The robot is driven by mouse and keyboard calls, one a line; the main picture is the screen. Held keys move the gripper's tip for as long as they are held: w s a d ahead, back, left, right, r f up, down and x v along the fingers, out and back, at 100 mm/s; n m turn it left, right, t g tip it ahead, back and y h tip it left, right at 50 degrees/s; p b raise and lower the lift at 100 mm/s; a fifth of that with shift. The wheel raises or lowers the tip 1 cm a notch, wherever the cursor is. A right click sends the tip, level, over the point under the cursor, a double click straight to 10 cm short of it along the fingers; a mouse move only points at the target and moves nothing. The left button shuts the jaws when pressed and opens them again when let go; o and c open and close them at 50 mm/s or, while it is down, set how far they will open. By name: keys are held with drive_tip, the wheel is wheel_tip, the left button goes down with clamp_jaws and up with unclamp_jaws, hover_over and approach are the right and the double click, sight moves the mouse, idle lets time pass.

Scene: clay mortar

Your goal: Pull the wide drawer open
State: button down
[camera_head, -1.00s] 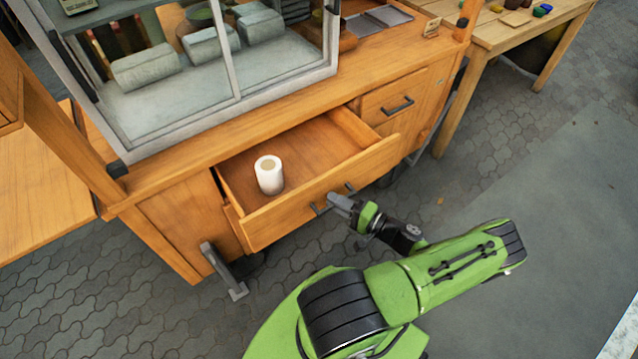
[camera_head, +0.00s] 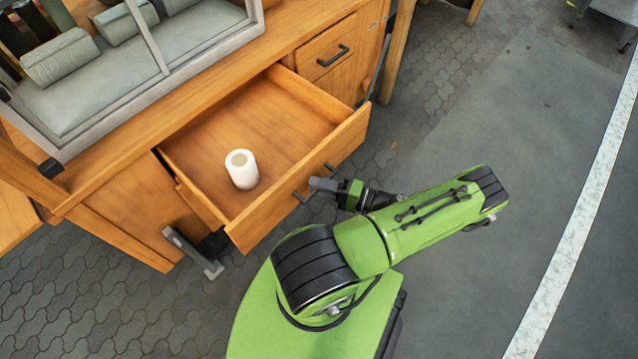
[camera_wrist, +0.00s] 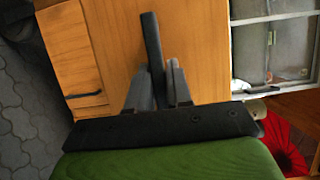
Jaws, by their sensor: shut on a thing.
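The wide drawer (camera_head: 222,120) stands well out from the wooden cabinet in the head view, its inside in plain sight. A white roll (camera_head: 242,169) stands upright in it, near the front panel. My gripper (camera_head: 316,186) is at the middle of the drawer front, shut on the dark bar handle. In the wrist view the two grey fingers (camera_wrist: 159,88) close around the handle (camera_wrist: 151,40), which sticks up past them against the wooden front.
A smaller shut drawer with a dark handle (camera_head: 333,56) is to the right. A glass case (camera_head: 125,65) stands on the cabinet top. A grey metal bracket (camera_head: 193,252) juts out at the cabinet's lower left. Paved floor (camera_head: 470,110) to the right is clear.

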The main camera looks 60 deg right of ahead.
drive_tip(key=c, duration=1.1)
unclamp_jaws()
drive_tip(key=s, duration=0.5)
drive_tip(key=s+d+b, duration=0.1)
drive_tip(key=s, duration=0.9)
drive_tip(key=shift+s+d, duration=0.3)
drive_tip(key=shift+d, duration=0.05)
